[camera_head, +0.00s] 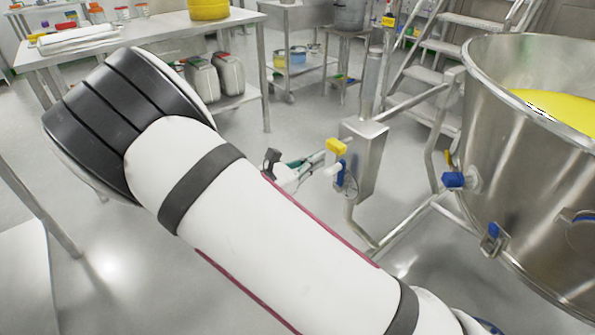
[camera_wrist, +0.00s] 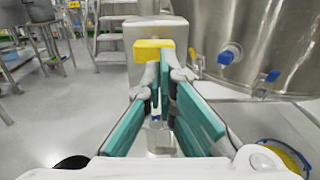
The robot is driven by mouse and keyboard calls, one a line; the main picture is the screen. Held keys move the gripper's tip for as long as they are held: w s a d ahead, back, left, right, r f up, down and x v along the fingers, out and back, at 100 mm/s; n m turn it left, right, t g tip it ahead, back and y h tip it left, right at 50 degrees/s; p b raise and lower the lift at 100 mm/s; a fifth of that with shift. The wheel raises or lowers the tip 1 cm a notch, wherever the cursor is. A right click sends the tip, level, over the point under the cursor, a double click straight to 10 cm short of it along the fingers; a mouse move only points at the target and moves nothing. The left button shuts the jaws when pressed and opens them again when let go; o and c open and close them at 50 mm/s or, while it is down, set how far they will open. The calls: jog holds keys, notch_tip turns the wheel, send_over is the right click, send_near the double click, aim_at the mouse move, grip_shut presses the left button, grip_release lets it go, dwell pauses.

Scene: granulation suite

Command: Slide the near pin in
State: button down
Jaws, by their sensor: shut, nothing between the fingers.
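A steel post housing (camera_head: 364,150) on the bowl's frame carries a yellow knob (camera_head: 336,147) and, just below it, a blue part (camera_head: 340,178). I cannot tell for sure which of these is the near pin, or how far any pin is in. In the wrist view the yellow knob (camera_wrist: 153,49) lies just beyond my fingertips, on the housing (camera_wrist: 152,28). A blue part (camera_wrist: 155,108) shows low between the teal fingers. My gripper (camera_head: 322,163) is shut and empty, its tips close to the housing; it also shows in the wrist view (camera_wrist: 166,76). Contact cannot be told.
A large steel bowl (camera_head: 515,225) with yellow contents and blue-handled fittings (camera_head: 453,180) stands at the right. Steps (camera_head: 440,55) rise behind. A table (camera_head: 150,30) with bottles stands at the back left. The floor between is clear.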

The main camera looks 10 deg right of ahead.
aim_at(335, 149)
jog(key=x, duration=0.3)
jog(key=shift+w+d+b, duration=0.1)
jog(key=shift+d+b, duration=0.15)
jog(key=shift+b, duration=0.1)
jog(key=shift+d, duration=0.1)
jog(key=p+x, duration=0.1)
jog(key=x, duration=0.2)
jog(key=shift+w+d+r, duration=0.1)
